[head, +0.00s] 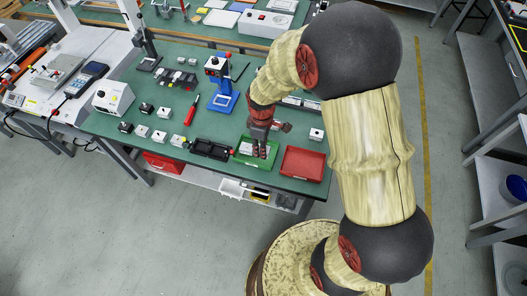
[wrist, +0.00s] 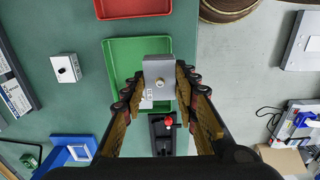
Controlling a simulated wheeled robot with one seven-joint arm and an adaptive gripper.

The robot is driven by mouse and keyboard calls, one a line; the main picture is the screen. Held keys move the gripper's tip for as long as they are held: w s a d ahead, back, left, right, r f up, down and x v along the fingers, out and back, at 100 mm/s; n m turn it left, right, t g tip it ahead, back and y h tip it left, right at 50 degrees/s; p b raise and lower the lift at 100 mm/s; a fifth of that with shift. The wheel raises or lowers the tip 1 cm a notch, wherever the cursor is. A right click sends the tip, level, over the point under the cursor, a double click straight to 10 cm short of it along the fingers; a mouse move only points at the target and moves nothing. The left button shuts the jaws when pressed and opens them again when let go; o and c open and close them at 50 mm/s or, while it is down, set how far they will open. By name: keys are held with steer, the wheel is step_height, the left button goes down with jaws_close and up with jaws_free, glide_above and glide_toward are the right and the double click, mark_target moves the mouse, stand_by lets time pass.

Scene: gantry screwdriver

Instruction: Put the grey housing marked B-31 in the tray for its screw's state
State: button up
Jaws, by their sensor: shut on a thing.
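A grey housing (wrist: 158,70) with a round brass-coloured screw on its face is held between the fingers of my gripper (wrist: 158,90). A small mark shows at its lower edge, too small to read. My gripper (head: 262,148) is over the green tray (head: 243,157); in the wrist view the housing overlaps the right part of the green tray (wrist: 118,60). I cannot tell its exact height above the tray floor. The red tray (head: 302,164) is to the right of the green tray and looks empty; its edge shows in the wrist view (wrist: 133,8).
A black fixture (head: 210,149) with a red knob is left of the green tray. A small light housing (head: 316,134) stands behind the red tray. Several housings (head: 159,136), a red tool (head: 190,115) and a blue stand (head: 222,97) are farther left on the green bench.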

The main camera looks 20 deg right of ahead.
steer(key=w+f, duration=0.1)
steer(key=w+d+f+b, duration=0.1)
steer(key=f, duration=0.1)
steer(key=w+f, duration=0.1)
steer(key=f, duration=0.1)
steer(key=shift+w+d+f, duration=0.2)
steer(key=shift+w+d, duration=0.1)
steer(key=shift+d, duration=0.05)
steer(key=shift+w+f+b, duration=0.15)
steer(key=shift+f+b, duration=0.7)
steer(key=shift+f, duration=0.7)
steer(key=shift+f, duration=0.1)
steer(key=o, duration=1)
steer(key=shift+o, duration=0.6)
